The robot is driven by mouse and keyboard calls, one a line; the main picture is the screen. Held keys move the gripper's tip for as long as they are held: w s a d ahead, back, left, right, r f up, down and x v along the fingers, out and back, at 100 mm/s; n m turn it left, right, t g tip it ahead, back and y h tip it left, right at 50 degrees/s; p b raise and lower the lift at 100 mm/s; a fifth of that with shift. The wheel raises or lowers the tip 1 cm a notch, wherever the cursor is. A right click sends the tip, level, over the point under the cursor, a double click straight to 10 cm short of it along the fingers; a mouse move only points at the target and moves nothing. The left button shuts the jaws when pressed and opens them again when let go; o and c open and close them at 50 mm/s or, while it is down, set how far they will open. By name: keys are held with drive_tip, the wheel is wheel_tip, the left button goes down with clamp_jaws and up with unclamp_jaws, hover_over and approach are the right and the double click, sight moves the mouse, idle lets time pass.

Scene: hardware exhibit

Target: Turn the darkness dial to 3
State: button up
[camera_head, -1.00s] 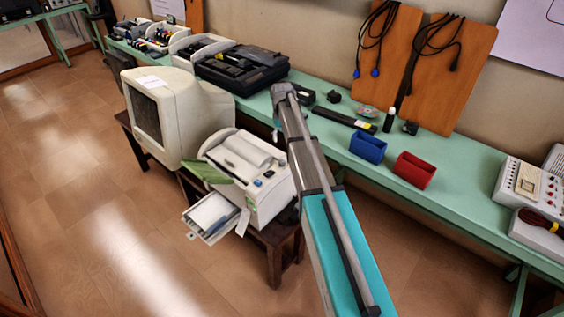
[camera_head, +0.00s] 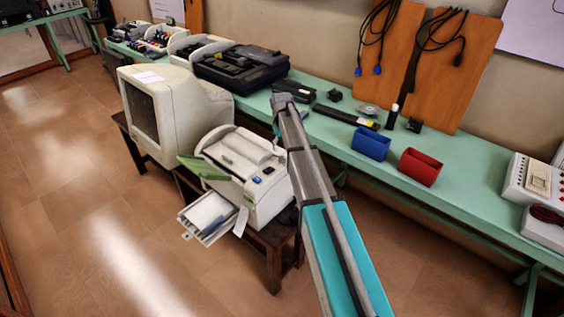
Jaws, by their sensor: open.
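A white printer-like machine (camera_head: 244,165) stands on a dark wooden stand, with an open paper tray (camera_head: 212,215) at its front and a green flap (camera_head: 201,168) on its left side. A small blue spot (camera_head: 255,178) and a dark one (camera_head: 268,170) show on its top right. I cannot make out a darkness dial or any numbers. My arm reaches up from the bottom, just right of the machine, and ends in view at a grey joint above the bench. My gripper is not visible.
A beige monitor (camera_head: 175,112) stands left of the machine. The green bench (camera_head: 465,185) behind carries a blue box (camera_head: 371,143), a red box (camera_head: 419,167) and a black device (camera_head: 242,68). The floor (camera_head: 75,220) at the left is clear.

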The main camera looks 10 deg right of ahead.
sight(282, 158)
drive_tip(key=shift+f+b, duration=2.9)
drive_tip(key=shift+f, duration=0.25)
clamp_jaws()
